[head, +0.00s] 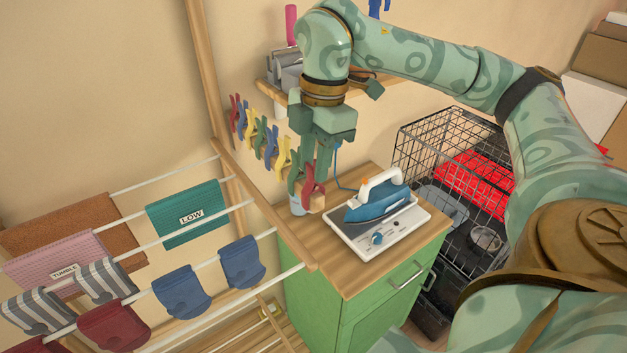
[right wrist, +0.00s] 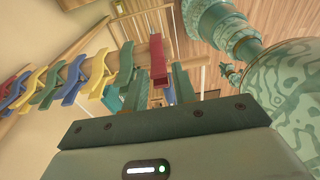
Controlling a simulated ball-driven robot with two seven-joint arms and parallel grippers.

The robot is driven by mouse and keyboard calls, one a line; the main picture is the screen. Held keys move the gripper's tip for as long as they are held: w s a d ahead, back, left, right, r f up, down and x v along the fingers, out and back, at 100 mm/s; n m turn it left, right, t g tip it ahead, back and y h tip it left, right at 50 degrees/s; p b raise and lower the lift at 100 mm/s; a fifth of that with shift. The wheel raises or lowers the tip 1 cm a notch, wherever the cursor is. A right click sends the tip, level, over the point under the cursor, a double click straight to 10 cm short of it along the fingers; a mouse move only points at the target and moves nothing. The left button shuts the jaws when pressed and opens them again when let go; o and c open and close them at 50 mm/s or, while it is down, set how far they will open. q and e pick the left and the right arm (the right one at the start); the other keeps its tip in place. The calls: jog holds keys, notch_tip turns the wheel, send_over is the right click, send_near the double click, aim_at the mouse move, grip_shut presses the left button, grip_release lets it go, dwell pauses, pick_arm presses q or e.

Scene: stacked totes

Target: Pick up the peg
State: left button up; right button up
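Several clothes pegs hang in a row along the wall in the head view, in red, yellow, blue and green. The red peg at the near end (head: 309,182) hangs beside a green peg (head: 295,164). My right gripper (head: 316,165) points down over this end of the row. In the right wrist view the red peg (right wrist: 157,57) shows between the tips of my right gripper (right wrist: 163,83), with a slim gap between the fingers. They look open; I cannot tell whether either touches the peg. My left gripper is not in view.
A blue iron (head: 373,205) stands on a white base on the green cabinet (head: 345,285), below right of my gripper. A drying rack (head: 290,235) with cloths is at left. A wire crate (head: 425,160) stands at right, and a wall shelf (head: 268,97) is behind my arm.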

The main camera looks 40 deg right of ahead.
jog(key=shift+a+f, duration=0.1)
jog(key=shift+f, duration=0.85)
grip_shut()
